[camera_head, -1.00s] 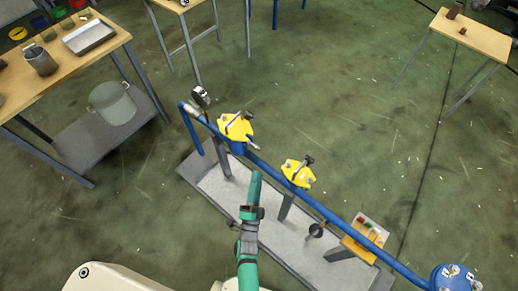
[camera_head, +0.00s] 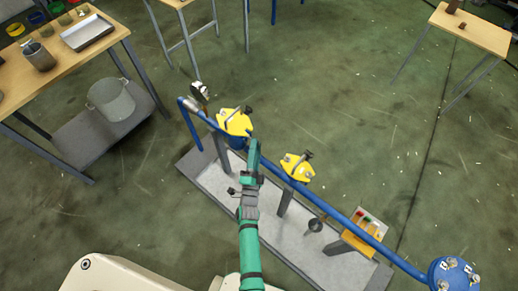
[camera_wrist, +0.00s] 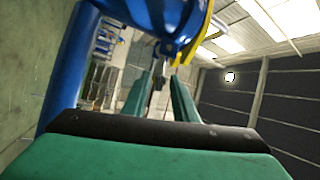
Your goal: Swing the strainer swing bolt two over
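The strainer (camera_head: 234,122) has a yellow cover on a blue body on the blue pipe, with bolt hardware on top. In the head view my gripper (camera_head: 254,147) is at its lower right edge and hides the part there. In the wrist view the strainer's blue body (camera_wrist: 150,12) and yellow rim (camera_wrist: 196,38) are above my gripper (camera_wrist: 163,78). The two green fingers are apart. A thin metal rod, perhaps a swing bolt (camera_wrist: 155,80), shows between the fingertips; I cannot tell whether they touch it.
A second yellow-covered fitting (camera_head: 297,167) stands on the pipe (camera_head: 335,215) to the right. A gauge (camera_head: 200,92) is at the pipe's left end. A blue round vessel (camera_head: 453,273) is at lower right. A workbench (camera_head: 75,70) is at left.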

